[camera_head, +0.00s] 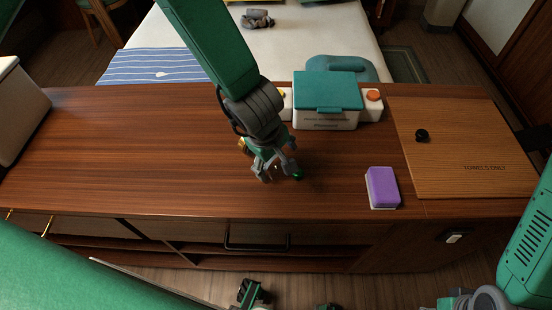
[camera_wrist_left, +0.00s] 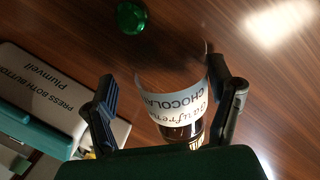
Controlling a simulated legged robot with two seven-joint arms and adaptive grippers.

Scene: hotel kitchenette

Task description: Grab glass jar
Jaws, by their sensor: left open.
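The glass jar (camera_wrist_left: 180,95) shows in the left wrist view, clear glass with a pale blue and white label reading "CHOCOLAT" and dark contents. My left gripper (camera_wrist_left: 168,98) is open, with one finger on each side of the jar; I cannot tell whether they touch it. A round green knob (camera_wrist_left: 131,17) shows beyond the label; I cannot tell whether it belongs to the jar.
A white box with a teal lid (camera_head: 328,92) and orange button stands behind, close right of the gripper. A purple-topped block (camera_head: 382,187) lies near the front edge. A wooden board (camera_head: 465,150) with a black knob (camera_head: 421,136) is at right.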

